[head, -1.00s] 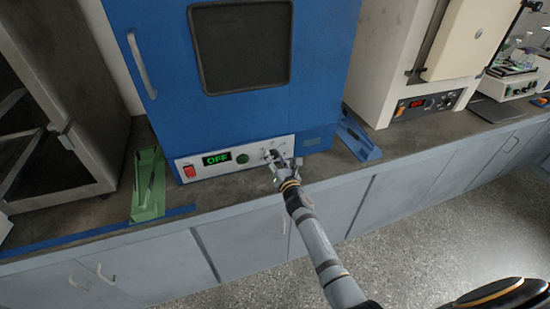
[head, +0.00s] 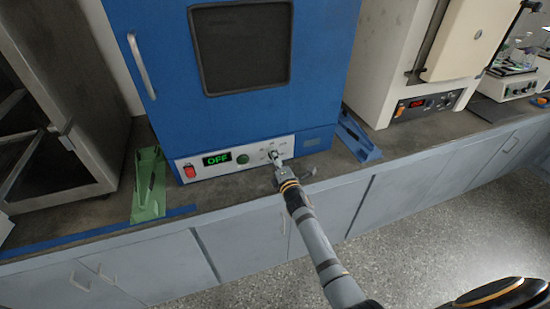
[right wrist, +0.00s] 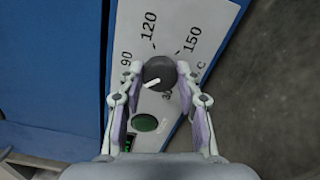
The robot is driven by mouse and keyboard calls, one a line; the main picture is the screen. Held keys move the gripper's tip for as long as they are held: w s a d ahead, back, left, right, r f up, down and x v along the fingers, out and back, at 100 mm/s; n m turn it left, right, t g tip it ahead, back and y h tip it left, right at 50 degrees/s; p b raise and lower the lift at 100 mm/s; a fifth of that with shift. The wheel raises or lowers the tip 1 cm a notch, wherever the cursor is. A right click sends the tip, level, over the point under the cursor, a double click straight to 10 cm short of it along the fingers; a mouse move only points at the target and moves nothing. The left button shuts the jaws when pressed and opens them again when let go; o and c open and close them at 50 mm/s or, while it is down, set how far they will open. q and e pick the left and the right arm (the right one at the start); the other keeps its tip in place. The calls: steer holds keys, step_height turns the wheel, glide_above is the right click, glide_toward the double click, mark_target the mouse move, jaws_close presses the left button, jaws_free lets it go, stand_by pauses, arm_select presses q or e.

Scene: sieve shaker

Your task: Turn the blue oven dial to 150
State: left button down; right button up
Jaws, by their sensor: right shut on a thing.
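The blue oven (head: 165,75) stands on the counter with a white control panel (head: 190,162) along its bottom. My right gripper (head: 275,156) is at this panel, in front of the dial. In the right wrist view the dial (right wrist: 158,72) is a dark round knob with a white pointer mark on its lower-left part, away from the printed 150 (right wrist: 192,39). The right fingertips (right wrist: 161,74) are shut on the dial from both sides. The printed 90 and 120 show; another number is partly hidden. My left gripper is not in view.
The panel has a red switch (head: 189,171), a green display (head: 216,159) reading OFF and a green button (head: 242,159). A green holder (head: 149,185) and a blue holder (head: 357,138) flank the oven. A cream oven (head: 390,60) stands to the right.

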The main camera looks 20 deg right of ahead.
steer(key=m, duration=0.4)
steer(key=shift+m, duration=0.3)
steer(key=m+p, duration=0.1)
steer(key=m, duration=0.3)
steer(key=shift+m, duration=0.3)
steer(key=m+p, duration=0.1)
steer(key=m, duration=0.2)
steer(key=shift+m, duration=0.3)
steer(key=m+p, duration=0.2)
steer(key=m, duration=0.1)
steer(key=shift+m, duration=0.4)
steer(key=m+p, duration=0.1)
steer(key=m, duration=0.2)
steer(key=m+p, duration=0.1)
steer(key=m, duration=0.4)
steer(key=shift+p, duration=0.35)
steer(key=m, duration=0.4)
steer(key=shift+p, duration=0.4)
steer(key=shift+f+m, duration=0.1)
steer(key=shift+m, duration=2)
